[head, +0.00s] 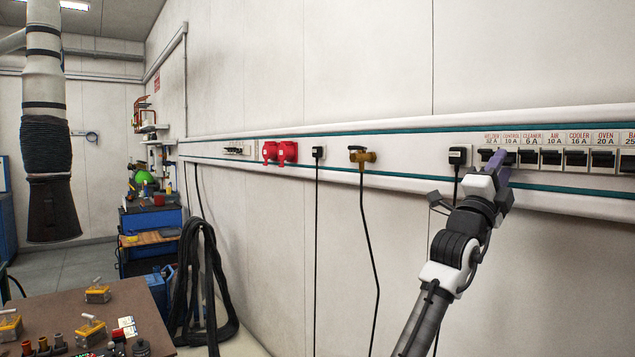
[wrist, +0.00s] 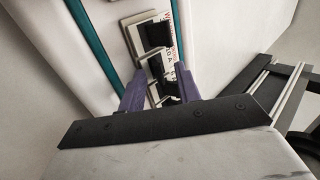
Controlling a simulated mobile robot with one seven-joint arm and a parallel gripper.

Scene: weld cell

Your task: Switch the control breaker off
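The control breaker (head: 510,158) is a black switch in the row on the wall rail at right, under the label "CONTROL 10 A". My gripper (head: 498,157) is up at the rail, its purple fingers in front of the welder and control breakers and partly hiding them. In the wrist view, the two purple fingers of my gripper (wrist: 160,72) stand apart, one on each side of the breaker row. A black switch shows between the fingertips, close to a "10 A" label. Whether the fingers touch it, and which way its lever sits, I cannot tell.
More breakers, such as the cleaner breaker (head: 531,157), continue to the right. A black plug (head: 458,156) with a hanging cable sits just left of my gripper. A brass valve (head: 362,156) and red sockets (head: 280,152) are farther left. A brown table (head: 55,300) stands at lower left.

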